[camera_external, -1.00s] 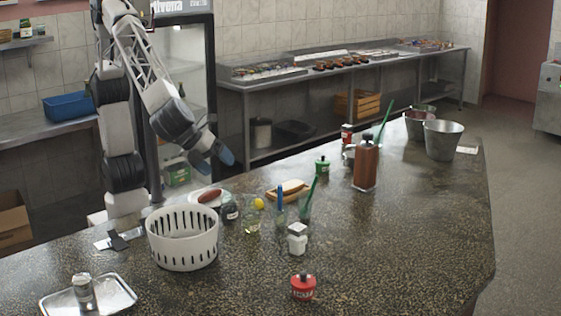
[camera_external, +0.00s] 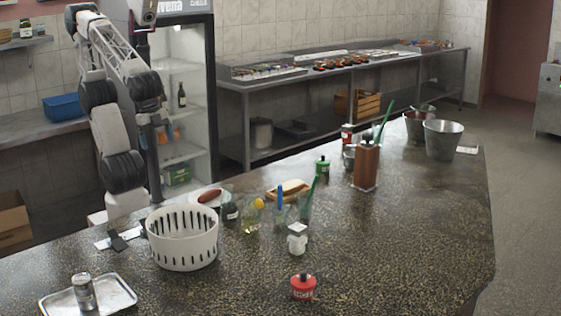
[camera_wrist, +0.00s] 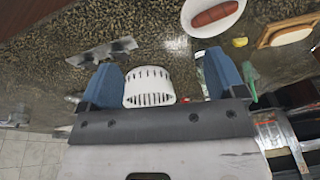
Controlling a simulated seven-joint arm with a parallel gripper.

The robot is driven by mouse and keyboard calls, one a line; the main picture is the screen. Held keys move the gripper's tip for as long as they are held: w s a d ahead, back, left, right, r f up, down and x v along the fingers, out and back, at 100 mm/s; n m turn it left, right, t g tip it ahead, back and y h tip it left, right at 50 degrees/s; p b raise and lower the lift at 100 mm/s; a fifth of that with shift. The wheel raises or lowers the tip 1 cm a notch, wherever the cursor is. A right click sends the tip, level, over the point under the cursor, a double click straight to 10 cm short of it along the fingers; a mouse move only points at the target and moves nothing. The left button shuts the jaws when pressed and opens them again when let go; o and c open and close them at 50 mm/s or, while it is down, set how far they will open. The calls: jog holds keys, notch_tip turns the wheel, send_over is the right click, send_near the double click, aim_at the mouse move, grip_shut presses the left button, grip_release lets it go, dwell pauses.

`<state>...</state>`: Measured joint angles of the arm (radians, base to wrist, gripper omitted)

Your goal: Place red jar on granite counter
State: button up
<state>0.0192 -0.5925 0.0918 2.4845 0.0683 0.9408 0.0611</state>
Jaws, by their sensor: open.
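A small red jar (camera_external: 303,288) with a dark knob on its lid stands upright on the dark speckled granite counter (camera_external: 390,245), near the front in the external view.
The white basket (camera_external: 183,240), a metal tray (camera_external: 113,289) with a can, and a white-lidded shaker (camera_external: 297,238) stand around the jar's left and back. A tall brown bottle (camera_external: 367,168) and metal buckets (camera_external: 443,139) stand farther back. The counter right of the jar is clear.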

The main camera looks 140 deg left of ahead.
jog(key=shift+s+d+f+n+h, duration=0.2)
jog(key=shift+s+n, duration=0.1)
jog(key=shift+s, duration=0.35)
jog(key=shift+s+d+f+n+h, duration=0.2)
jog(key=shift+s+n, duration=0.1)
jog(key=shift+s, duration=0.35)
dwell(0.4)
